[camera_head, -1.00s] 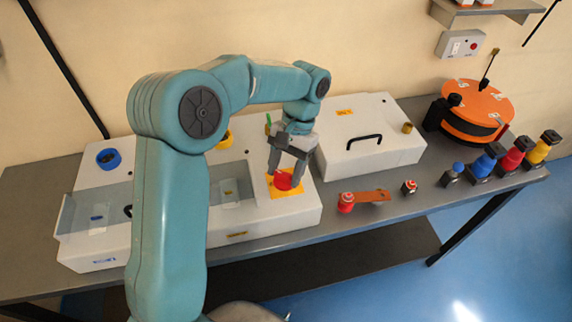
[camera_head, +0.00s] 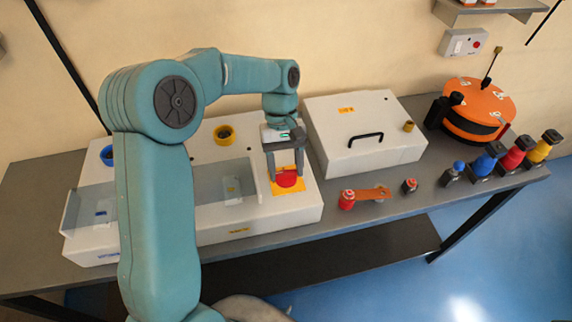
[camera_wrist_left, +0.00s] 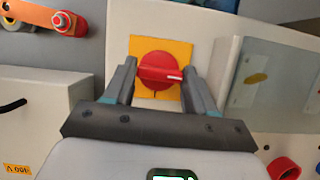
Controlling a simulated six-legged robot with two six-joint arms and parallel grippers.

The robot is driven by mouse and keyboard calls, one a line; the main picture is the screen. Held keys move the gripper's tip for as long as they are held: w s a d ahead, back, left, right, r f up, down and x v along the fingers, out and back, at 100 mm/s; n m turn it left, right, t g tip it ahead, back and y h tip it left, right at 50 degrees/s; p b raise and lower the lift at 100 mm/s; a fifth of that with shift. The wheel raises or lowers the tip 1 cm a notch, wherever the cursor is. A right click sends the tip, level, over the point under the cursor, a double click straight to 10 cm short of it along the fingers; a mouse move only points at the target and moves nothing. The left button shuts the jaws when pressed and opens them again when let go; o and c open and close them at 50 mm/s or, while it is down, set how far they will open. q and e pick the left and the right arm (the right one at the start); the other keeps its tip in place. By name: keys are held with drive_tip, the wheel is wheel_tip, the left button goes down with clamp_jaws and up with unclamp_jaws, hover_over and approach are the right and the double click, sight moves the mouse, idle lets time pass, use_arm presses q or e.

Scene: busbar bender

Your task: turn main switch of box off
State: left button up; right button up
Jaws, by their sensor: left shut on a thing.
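The main switch is a red round knob (camera_head: 288,178) on a yellow square plate (camera_head: 289,187), on the right part of a white box (camera_head: 262,212). In the left wrist view the red knob (camera_wrist_left: 158,71) carries a white mark that points to the right of the picture, on the yellow plate (camera_wrist_left: 160,47). My left gripper (camera_head: 287,174) comes down over the knob from above. In the left wrist view its two fingers (camera_wrist_left: 156,80) are at either side of the knob, shut on it. My right gripper is not in view.
A clear cover (camera_head: 230,190) stands on the box left of the knob. A white lidded box (camera_head: 365,150) with a black handle is to the right. A red-capped part (camera_head: 346,200) and an orange bar (camera_head: 374,193) lie on the grey table (camera_head: 30,195) in front.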

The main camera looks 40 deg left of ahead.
use_arm(q)
drive_tip(key=shift+w+r+n, duration=0.1)
drive_tip(key=shift+r+n, duration=0.05)
drive_tip(key=shift+n, duration=0.25)
drive_tip(key=o, duration=1)
drive_tip(key=shift+o, duration=0.2)
drive_tip(key=p+v, duration=0.1)
drive_tip(key=v, duration=1.5)
drive_tip(key=shift+s+r+p, duration=0.15)
drive_tip(key=shift+s+p, duration=0.1)
drive_tip(key=shift+p, duration=0.1)
drive_tip(key=shift+s, duration=0.1)
